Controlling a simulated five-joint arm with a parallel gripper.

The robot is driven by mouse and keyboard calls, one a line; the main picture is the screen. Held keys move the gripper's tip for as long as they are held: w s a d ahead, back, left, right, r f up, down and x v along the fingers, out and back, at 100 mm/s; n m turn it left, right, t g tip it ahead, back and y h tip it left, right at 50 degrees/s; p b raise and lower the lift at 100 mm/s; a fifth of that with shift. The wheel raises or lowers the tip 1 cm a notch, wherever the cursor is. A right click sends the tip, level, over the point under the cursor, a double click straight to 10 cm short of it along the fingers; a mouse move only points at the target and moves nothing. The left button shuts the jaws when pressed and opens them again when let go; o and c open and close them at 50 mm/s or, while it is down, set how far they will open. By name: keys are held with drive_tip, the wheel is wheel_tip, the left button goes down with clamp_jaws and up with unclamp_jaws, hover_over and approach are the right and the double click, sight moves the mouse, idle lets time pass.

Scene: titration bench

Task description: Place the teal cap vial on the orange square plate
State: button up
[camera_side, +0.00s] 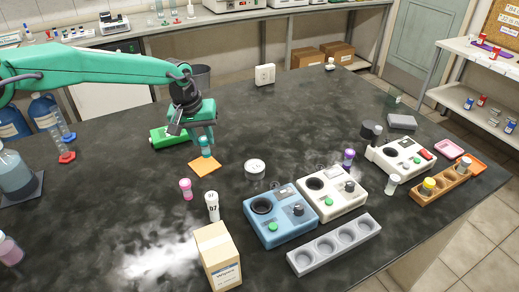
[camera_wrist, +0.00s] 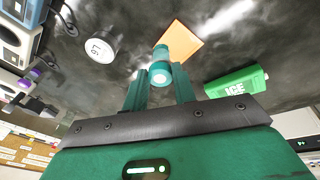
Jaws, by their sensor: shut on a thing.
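The teal cap vial (camera_wrist: 160,70) is held between the fingers of my gripper (camera_wrist: 160,92) in the wrist view. In the side view my gripper (camera_side: 204,141) is shut on the vial (camera_side: 205,153), which hangs upright at the orange square plate (camera_side: 207,168). The plate also shows in the wrist view (camera_wrist: 184,41), partly behind the vial. I cannot tell whether the vial's base touches the plate.
Blue (camera_side: 280,216) and white (camera_side: 331,191) devices stand further right.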

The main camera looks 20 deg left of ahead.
drive_tip(key=shift+w+a+f, duration=1.2)
drive_tip(key=shift+w+a, duration=0.25)
drive_tip(key=shift+c, duration=0.2)
drive_tip(key=shift+f, duration=0.1)
drive_tip(key=shift+s+x, duration=0.2)
drive_tip(key=shift+x, duration=0.75)
drive_tip(key=shift+s+x, duration=0.2)
drive_tip(key=shift+x, duration=0.7)
drive_tip(key=shift+c, duration=0.3)
drive_tip(key=shift+a+f, duration=0.15)
drive_tip(key=shift+f, duration=0.05)
drive_tip(key=o, duration=1.1)
drive_tip(key=shift+c, duration=0.2)
drive_tip(key=shift+r, duration=0.1)
drive_tip(key=v, duration=1.2)
